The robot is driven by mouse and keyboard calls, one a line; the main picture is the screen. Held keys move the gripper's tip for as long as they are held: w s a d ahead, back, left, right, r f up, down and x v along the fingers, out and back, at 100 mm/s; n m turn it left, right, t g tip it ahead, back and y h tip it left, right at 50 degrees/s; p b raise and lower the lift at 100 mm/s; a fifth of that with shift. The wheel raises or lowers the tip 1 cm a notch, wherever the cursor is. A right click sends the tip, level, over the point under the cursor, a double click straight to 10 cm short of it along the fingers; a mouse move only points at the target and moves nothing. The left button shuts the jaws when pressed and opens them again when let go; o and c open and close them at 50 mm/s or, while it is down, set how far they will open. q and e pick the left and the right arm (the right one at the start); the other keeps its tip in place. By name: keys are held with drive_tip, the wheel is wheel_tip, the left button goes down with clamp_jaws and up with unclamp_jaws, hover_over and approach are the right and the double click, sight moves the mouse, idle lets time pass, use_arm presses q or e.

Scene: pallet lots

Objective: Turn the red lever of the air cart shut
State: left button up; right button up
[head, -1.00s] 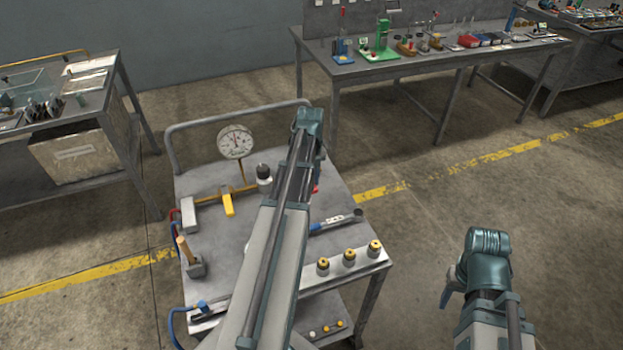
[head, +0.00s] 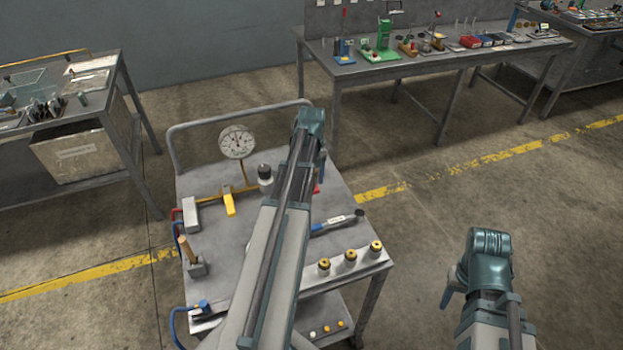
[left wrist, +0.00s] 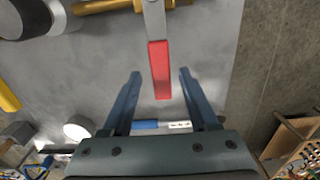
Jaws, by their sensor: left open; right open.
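The red lever (left wrist: 160,70) shows in the left wrist view, on a grey metal stem by a brass pipe (left wrist: 105,5). It lies crosswise to the pipe. My left gripper (left wrist: 160,76) is open, one finger on each side of the lever's red end, with visible gaps. In the head view my left arm covers most of the lever; only a red bit (head: 317,188) shows beside the arm. The air cart (head: 240,235) has a round gauge (head: 237,142) and a yellow handle (head: 228,202). My right gripper (head: 448,292) is open and empty, right of the cart, partly hidden by its wrist.
A wooden-handled item (head: 187,252) stands at left. Workbenches (head: 400,75) stand behind. The floor right of the cart is clear.

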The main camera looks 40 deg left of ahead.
use_arm(q)
wheel_tip(320, 180, up, 14)
drive_tip(key=p, duration=1.3)
drive_tip(key=shift+f, duration=0.2)
drive_tip(key=s+d+f+n+b, duration=0.15)
drive_tip(key=d+n, duration=0.85)
drive_tip(key=d, duration=1.2)
drive_tip(key=s+d+n, duration=0.5)
drive_tip(key=d, duration=0.3)
drive_tip(key=s+d+n+y, duration=0.1)
drive_tip(key=s+d+n, duration=0.4)
drive_tip(key=d, duration=0.3)
drive_tip(key=shift+s+d+f+n+b, duration=0.2)
drive_tip(key=shift+s+f+n+b, duration=0.1)
drive_tip(key=shift+f+n+b, duration=0.15)
drive_tip(key=shift+c, duration=0.3)
